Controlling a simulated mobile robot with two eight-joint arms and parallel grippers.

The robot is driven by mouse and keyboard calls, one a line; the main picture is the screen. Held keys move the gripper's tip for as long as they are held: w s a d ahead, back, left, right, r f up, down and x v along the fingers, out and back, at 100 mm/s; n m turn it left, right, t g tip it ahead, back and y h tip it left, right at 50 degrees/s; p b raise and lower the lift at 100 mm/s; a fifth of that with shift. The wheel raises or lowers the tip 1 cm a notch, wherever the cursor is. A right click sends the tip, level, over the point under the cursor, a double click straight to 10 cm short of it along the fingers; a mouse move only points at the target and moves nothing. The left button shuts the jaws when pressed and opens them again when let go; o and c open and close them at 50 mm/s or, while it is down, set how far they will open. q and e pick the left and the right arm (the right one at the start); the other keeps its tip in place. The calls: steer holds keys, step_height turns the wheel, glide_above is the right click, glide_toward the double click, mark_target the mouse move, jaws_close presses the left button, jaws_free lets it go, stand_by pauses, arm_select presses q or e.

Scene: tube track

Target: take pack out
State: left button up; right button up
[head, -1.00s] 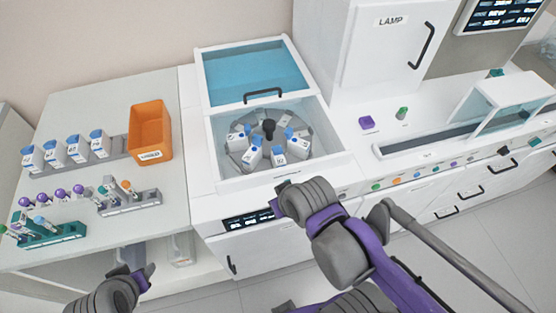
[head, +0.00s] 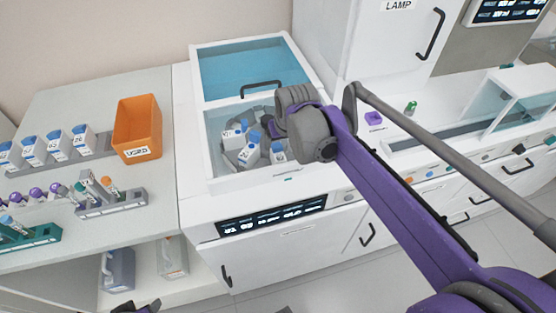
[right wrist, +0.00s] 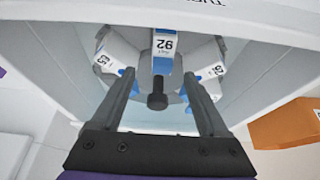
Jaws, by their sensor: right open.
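White packs with blue caps stand in a round grey carousel (head: 229,157) inside the open-topped machine. One pack (head: 249,154) is at its front left and another (head: 277,152) is partly behind my right gripper (head: 268,125). The gripper is over the carousel, and my arm hides its right side. In the right wrist view the open fingers (right wrist: 158,95) are apart and empty. A pack labelled 92 (right wrist: 164,46) shows beyond them in the middle, with one pack (right wrist: 118,52) to the left and one (right wrist: 207,66) to the right. The dark central knob (right wrist: 157,101) lies between the fingers.
The machine's blue clear lid (head: 245,68) is raised behind the opening, and its walls surround the carousel. An orange bin (head: 137,130) stands on the left bench beside a row of several packs (head: 58,145) and tube racks (head: 112,203).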

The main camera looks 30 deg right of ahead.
mark_target(278, 149)
steer(key=shift+a+x, duration=0.15)
steer(key=shift+x, duration=1.25)
steer(key=shift+a+x, duration=0.15)
steer(key=shift+x, duration=1.2)
steer(key=shift+s, duration=0.1)
jaws_close()
